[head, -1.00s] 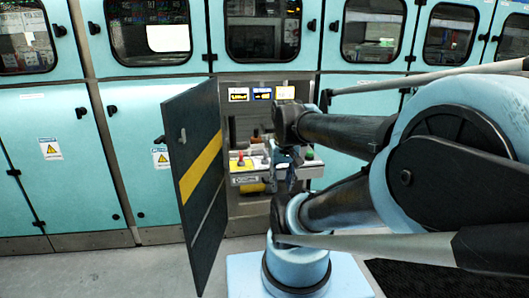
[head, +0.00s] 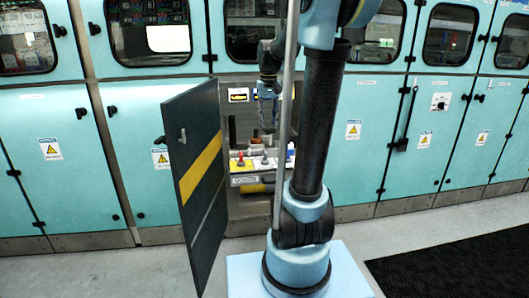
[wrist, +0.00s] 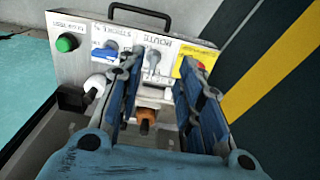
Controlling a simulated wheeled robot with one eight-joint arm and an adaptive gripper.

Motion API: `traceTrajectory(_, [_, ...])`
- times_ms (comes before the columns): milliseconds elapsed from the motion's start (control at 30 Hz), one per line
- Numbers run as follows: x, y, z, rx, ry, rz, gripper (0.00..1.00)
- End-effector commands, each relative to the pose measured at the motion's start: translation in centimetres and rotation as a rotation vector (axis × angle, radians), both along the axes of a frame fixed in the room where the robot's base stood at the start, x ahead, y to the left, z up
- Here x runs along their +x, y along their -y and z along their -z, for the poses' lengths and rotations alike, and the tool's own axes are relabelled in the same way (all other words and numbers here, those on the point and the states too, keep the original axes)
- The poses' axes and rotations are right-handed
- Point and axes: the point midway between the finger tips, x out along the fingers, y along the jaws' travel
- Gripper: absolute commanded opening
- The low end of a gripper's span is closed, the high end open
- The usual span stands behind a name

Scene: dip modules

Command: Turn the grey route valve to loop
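The grey route valve (wrist: 153,62) is in the wrist view, on a white plate whose upside-down lettering seems to read ROUTE. Its small lever stands out from the plate. It also shows in the head view (head: 265,158), on the panel in the open cabinet. My gripper (wrist: 162,60) is open, its two blue-grey fingers apart. In the wrist picture the valve lies between the fingertips, with no clear contact. In the head view my gripper (head: 266,122) hangs pointing down above the panel. The valve's exact setting and any loop marking are unreadable.
A blue valve (wrist: 105,50) and green button (wrist: 67,43) sit left of the grey valve; a yellow plate (wrist: 187,70) is right. A black handle (wrist: 140,12) edges the panel. An orange-brown part (wrist: 147,122) lies below. The open dark door (head: 200,190) flanks the cabinet's left.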

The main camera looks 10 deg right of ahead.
Motion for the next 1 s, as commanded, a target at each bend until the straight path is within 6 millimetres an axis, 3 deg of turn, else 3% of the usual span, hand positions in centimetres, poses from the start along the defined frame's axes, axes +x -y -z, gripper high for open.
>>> traceTrajectory(100, [3.3,0.0,-0.4,0.000,-0.014,0.002,0.33])
traceTrajectory(300, [6.5,0.1,-0.5,0.001,-0.031,0.004,0.33])
traceTrajectory(567, [7.4,0.1,0.3,0.001,-0.035,0.004,0.33])
traceTrajectory(1000, [7.3,0.1,7.0,0.001,-0.035,0.004,0.33])
